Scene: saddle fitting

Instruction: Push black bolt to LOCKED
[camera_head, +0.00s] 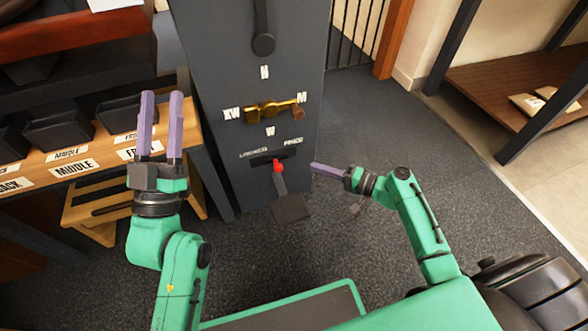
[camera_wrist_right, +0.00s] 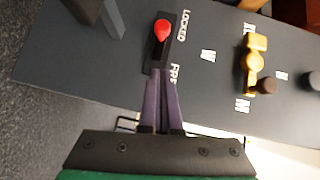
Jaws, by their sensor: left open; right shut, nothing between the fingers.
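The bolt's red knob (camera_head: 278,167) stands out from a dark slot low on the grey cabinet face. LOCKED is lettered at the slot's left end and FREE at its right end. In the right wrist view the red knob (camera_wrist_right: 162,29) lies beside the LOCKED lettering. My right gripper (camera_head: 314,167) is shut and empty, to the right of the knob. In the wrist view its fingertips (camera_wrist_right: 160,73) are by the FREE end, with a visible gap to the knob. Whether they touch the panel I cannot tell. My left gripper (camera_head: 161,97) is open and empty, left of the cabinet.
A brass handle (camera_head: 270,110) with lettering around it sits above the slot, and a dark lever (camera_head: 263,42) higher up. A grey pedal-like plate (camera_head: 291,209) sticks out below the slot. A wooden bench (camera_head: 95,152) with dark bins stands left.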

